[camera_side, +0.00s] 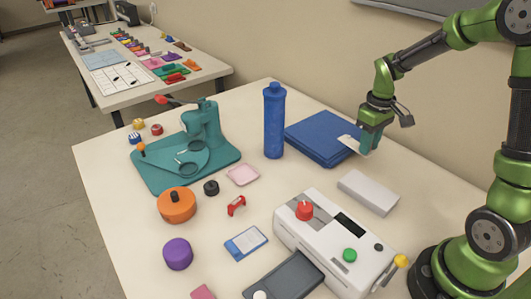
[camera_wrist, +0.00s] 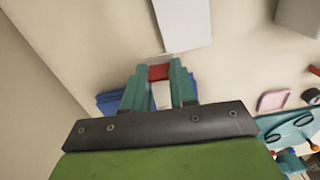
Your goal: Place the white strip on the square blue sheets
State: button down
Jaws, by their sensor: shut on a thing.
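The square blue sheets (camera_side: 315,135) form a stack near the table's back edge, right of the blue bottle. My gripper (camera_side: 366,146) is at the stack's right corner, shut on the white strip (camera_side: 348,143). The strip sticks out leftward from the fingers and overlaps the stack's right edge in the side view; I cannot tell whether it touches the sheets. In the wrist view, the white strip (camera_wrist: 161,96) shows between the teal fingers of my gripper (camera_wrist: 158,75), with a small red patch near the tips. Blue sheets (camera_wrist: 108,102) show behind the left finger, mostly hidden.
A blue bottle (camera_side: 274,120) stands just left of the sheets. A teal press (camera_side: 190,153) is at the left. Bare tabletop surrounds the block.

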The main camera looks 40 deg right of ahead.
jog(key=shift+w+d+f, duration=0.15)
jog(key=shift+w+f, duration=0.05)
jog(key=shift+f, duration=0.05)
send_over(336, 138)
jog(key=shift+w+d+f+n, duration=0.15)
jog(key=shift+f+n, duration=0.15)
jog(key=shift+f, duration=2.2)
jog(key=shift+f, duration=0.15)
jog(key=c, duration=0.9)
grip_release()
